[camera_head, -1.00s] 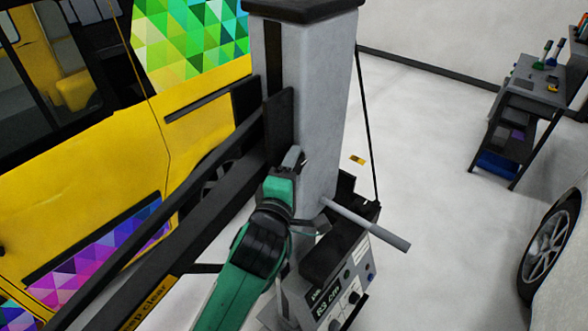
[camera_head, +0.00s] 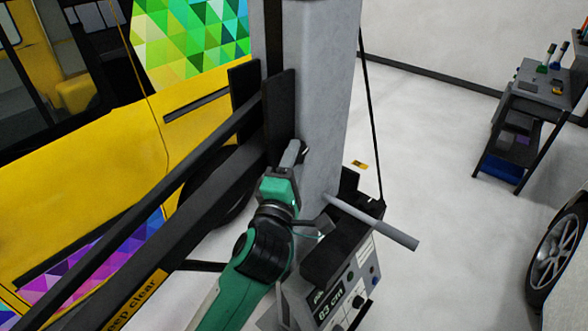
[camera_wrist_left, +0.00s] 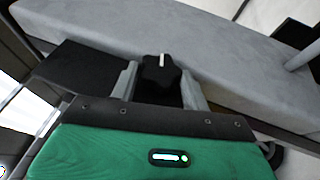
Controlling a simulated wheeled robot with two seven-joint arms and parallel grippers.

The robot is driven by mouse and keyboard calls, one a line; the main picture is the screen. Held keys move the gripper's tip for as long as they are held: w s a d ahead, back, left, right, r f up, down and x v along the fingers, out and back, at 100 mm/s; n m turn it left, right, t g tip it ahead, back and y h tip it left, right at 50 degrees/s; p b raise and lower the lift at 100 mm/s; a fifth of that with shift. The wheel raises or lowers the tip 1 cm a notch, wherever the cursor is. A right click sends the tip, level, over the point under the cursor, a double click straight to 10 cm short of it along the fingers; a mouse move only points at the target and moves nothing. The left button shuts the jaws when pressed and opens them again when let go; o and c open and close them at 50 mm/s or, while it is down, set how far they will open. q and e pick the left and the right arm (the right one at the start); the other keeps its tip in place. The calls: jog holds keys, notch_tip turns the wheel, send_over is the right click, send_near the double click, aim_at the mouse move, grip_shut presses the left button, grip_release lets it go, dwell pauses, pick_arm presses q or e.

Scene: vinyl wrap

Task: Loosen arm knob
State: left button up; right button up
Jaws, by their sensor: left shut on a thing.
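The black arm knob (camera_wrist_left: 160,72), with a white mark on its face, sits between the grey fingers of my left gripper (camera_wrist_left: 159,86) in the left wrist view. My left gripper (camera_head: 293,153) is shut on the knob, against the side of the grey column (camera_head: 333,100) in the head view. There the knob is mostly hidden by the fingers. The green wrist is below the fingers. My right gripper is in neither view.
Long dark beams (camera_head: 165,205) run left from the column, beside a yellow vehicle (camera_head: 90,165). A control box (camera_head: 340,290) and a grey rod (camera_head: 375,224) are low on the column.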

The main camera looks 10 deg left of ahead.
pick_arm(q)
jog(key=shift+r, duration=0.1)
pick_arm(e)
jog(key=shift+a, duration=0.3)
pick_arm(q)
jog(key=o, duration=1)
jog(key=shift+d, duration=0.1)
jog(key=b+v, duration=0.3)
jog(key=v, duration=1)
jog(key=shift+s, duration=0.4)
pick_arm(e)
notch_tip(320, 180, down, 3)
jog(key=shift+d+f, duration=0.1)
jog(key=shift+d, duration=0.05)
